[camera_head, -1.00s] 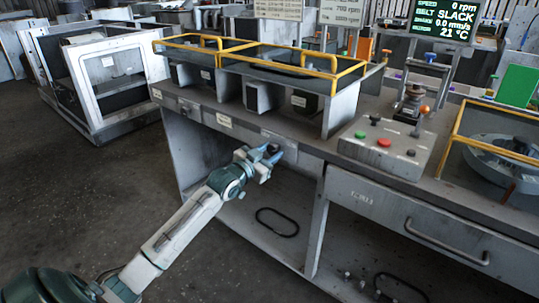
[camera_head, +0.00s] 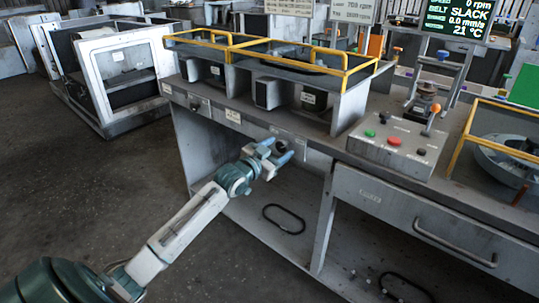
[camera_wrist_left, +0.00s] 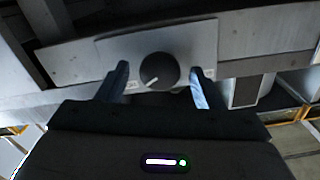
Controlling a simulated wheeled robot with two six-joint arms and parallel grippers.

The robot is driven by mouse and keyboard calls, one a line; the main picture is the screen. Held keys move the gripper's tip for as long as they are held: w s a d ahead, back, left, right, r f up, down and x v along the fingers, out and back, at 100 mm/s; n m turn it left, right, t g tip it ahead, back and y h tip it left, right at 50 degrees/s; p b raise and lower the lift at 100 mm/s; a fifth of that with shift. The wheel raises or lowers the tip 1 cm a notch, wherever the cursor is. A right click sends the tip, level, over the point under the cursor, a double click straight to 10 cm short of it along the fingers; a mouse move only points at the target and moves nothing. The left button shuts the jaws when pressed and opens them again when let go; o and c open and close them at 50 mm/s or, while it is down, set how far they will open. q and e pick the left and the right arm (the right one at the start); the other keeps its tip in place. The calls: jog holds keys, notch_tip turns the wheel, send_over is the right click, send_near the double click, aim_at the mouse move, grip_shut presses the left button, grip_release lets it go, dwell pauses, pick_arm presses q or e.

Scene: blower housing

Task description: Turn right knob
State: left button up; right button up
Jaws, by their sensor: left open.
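The right knob (camera_head: 283,147) is round and dark, on a light plate on the front edge of the bench. In the left wrist view the knob (camera_wrist_left: 159,70) shows a white pointer line aimed toward the lower left. My left gripper (camera_head: 278,151) is open in front of it. In the left wrist view the blue fingers of the left gripper (camera_wrist_left: 160,77) stand on either side of the knob, with a gap visible on both sides. How far the fingertips are from the plate is hard to tell. My right gripper is not in view.
A second dark knob (camera_head: 194,106) sits further left on the bench front. A control box (camera_head: 398,148) with green, red and black buttons stands on the bench top. A drawer (camera_head: 420,215) with a handle is at right. The floor at left is clear.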

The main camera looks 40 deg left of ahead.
pick_arm(q)
jog(key=s+p, duration=0.2)
jog(key=s, duration=0.8)
jog(key=shift+s+a, duration=0.25)
jog(key=shift+a, duration=0.15)
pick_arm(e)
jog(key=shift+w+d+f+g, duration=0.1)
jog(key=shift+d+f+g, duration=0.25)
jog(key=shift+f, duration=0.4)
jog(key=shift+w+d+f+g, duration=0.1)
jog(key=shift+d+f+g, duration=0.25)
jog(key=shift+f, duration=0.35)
